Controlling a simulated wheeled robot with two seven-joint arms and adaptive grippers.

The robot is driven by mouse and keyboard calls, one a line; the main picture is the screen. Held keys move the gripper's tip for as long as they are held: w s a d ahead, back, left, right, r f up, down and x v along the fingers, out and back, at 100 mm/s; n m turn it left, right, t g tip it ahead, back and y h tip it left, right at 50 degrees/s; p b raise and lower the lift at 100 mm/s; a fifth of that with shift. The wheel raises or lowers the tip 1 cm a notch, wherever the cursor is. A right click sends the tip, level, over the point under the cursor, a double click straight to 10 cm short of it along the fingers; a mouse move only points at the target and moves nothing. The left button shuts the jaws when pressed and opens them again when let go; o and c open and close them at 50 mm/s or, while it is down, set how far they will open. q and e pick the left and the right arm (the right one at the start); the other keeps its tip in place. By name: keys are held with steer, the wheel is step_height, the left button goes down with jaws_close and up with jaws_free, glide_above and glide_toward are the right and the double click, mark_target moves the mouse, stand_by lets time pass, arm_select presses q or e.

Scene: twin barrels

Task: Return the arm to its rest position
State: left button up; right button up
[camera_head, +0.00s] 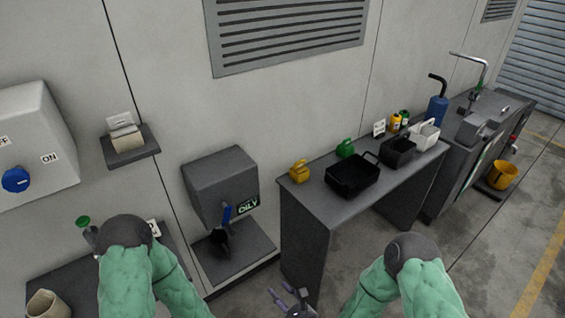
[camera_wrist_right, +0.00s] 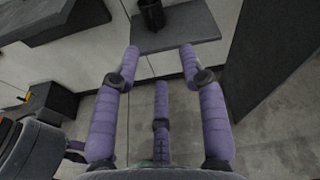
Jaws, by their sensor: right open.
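My right gripper (camera_head: 292,303) shows at the bottom middle of the head view, below the dark bench. In the right wrist view its purple fingers (camera_wrist_right: 160,62) are spread wide with nothing between them, above the floor and in front of a grey shelf. My right arm, in a green sleeve, comes in at the lower right. My left arm, also green-sleeved, comes in at the lower left; its gripper is not visible in the head view.
The dark bench (camera_head: 322,222) holds a black tray (camera_head: 352,178) and several cans. A blue-knobbed switch box (camera_head: 35,140) is on the wall.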

steer(key=s+d+f+n+g+h, duration=0.2)
steer(key=s+d+f+n+g, duration=0.3)
steer(key=n, duration=0.6)
steer(key=s+d+f+n+g+h, duration=0.2)
steer(key=s+d+f+n+g, duration=0.3)
steer(key=s+f+n, duration=0.4)
steer(key=n+g, duration=0.1)
steer(key=n, duration=0.1)
steer(key=shift+s+d+n+g+h, duration=0.15)
steer(key=shift+s+n+g+h, duration=0.15)
steer(key=shift+n+g, duration=0.1)
